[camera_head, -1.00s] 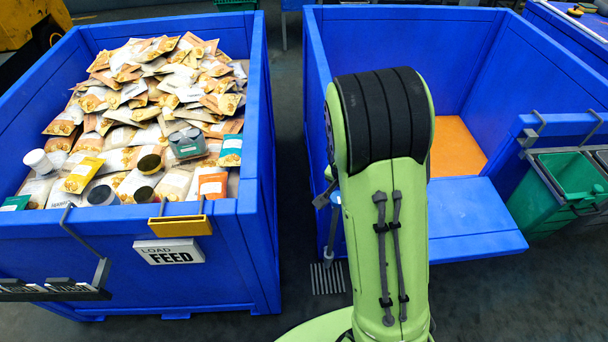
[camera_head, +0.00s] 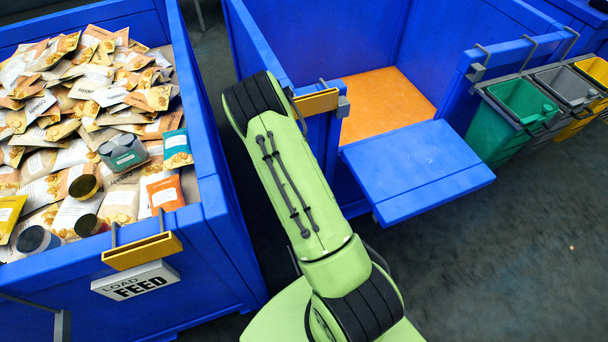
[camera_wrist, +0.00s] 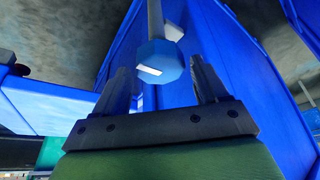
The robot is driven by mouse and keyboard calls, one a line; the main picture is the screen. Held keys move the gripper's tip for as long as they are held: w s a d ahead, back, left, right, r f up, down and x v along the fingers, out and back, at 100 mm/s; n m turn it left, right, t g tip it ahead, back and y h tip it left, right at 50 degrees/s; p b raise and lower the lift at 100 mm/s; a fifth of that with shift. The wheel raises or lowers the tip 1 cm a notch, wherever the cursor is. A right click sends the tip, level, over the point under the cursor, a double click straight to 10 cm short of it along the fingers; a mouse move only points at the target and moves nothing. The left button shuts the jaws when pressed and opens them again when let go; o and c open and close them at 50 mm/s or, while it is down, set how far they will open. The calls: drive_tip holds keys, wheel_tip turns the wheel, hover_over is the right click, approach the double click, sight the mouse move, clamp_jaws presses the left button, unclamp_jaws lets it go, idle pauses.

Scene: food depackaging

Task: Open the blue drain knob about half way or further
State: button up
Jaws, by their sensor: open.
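The blue drain knob (camera_wrist: 155,52) is a faceted blue cap with a white mark on its face, on the end of a grey pipe (camera_wrist: 155,18) in the wrist view. My gripper (camera_wrist: 162,67) is open, with its dark fingers on either side of the knob. Gaps show between the fingers and the knob, so it is not gripped. How deep the knob lies between the fingers I cannot tell. In the head view my green arm hides the knob and gripper.
A blue bin (camera_head: 205,215) full of food pouches stands at left. A second blue bin (camera_head: 465,75) has its front flap (camera_head: 415,170) folded down. Green (camera_head: 500,130), grey and yellow small bins hang at right. Floor at lower right is clear.

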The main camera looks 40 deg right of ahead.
drive_tip(key=shift+x, duration=1)
drive_tip(key=shift+r, duration=0.1)
drive_tip(key=c, duration=0.8)
